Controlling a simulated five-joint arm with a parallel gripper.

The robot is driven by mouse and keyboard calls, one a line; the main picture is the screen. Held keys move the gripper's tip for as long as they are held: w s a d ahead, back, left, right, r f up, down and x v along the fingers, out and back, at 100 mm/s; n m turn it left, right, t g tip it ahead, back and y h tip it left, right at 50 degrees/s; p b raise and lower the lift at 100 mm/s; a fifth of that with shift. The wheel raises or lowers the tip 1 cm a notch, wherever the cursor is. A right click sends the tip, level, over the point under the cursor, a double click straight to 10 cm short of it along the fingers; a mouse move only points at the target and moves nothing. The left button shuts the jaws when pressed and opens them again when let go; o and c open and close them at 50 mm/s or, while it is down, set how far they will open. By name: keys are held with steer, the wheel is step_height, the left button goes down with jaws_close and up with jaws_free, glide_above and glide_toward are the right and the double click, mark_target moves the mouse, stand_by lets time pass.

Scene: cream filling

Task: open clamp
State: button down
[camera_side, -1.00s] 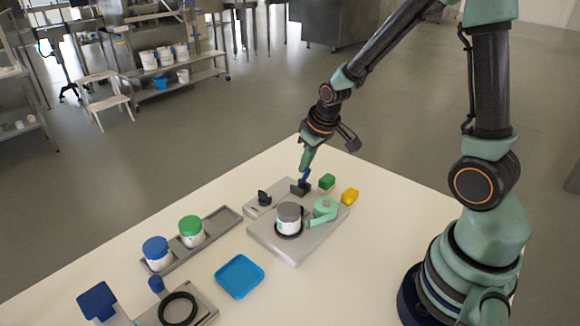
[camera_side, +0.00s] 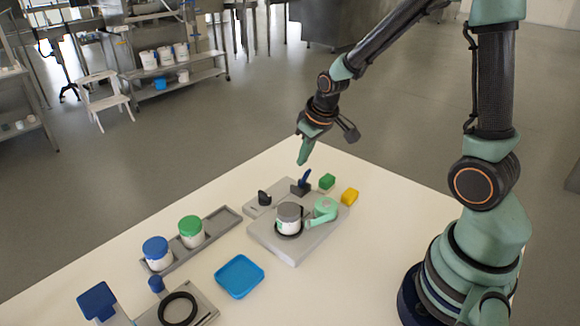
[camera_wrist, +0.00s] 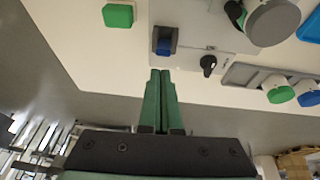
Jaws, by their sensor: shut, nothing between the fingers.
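The clamp fixture is a grey plate (camera_side: 262,238) holding a white jar with a grey lid (camera_side: 289,217). A green clamp arm (camera_side: 322,212) sits at the jar's right side. A blue lever (camera_side: 306,179) on a dark block stands upright at the plate's back. It also shows in the wrist view (camera_wrist: 164,46). A black knob (camera_side: 264,198) is left of the lever. My gripper (camera_side: 303,163) is shut and empty, above and just left of the lever, apart from it. Its green fingers lie together in the wrist view (camera_wrist: 161,72).
A green block (camera_side: 327,181) and a yellow block (camera_side: 350,196) lie right of the lever. A grey tray (camera_side: 222,220) with a green-lidded jar (camera_side: 191,231) and a blue-lidded jar (camera_side: 157,253) is at left. A blue dish (camera_side: 239,276) lies in front.

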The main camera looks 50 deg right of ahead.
steer(key=v, duration=0.9)
steer(key=shift+d+r, duration=0.25)
steer(key=shift+s, duration=0.1)
steer(key=s+a+r+t, duration=0.1)
steer(key=s+a+r, duration=0.4)
steer(key=s+a, duration=0.2)
steer(key=shift+s+a+t+y, duration=0.2)
steer(key=shift+s+t+y, duration=0.1)
steer(key=shift+s, duration=0.35)
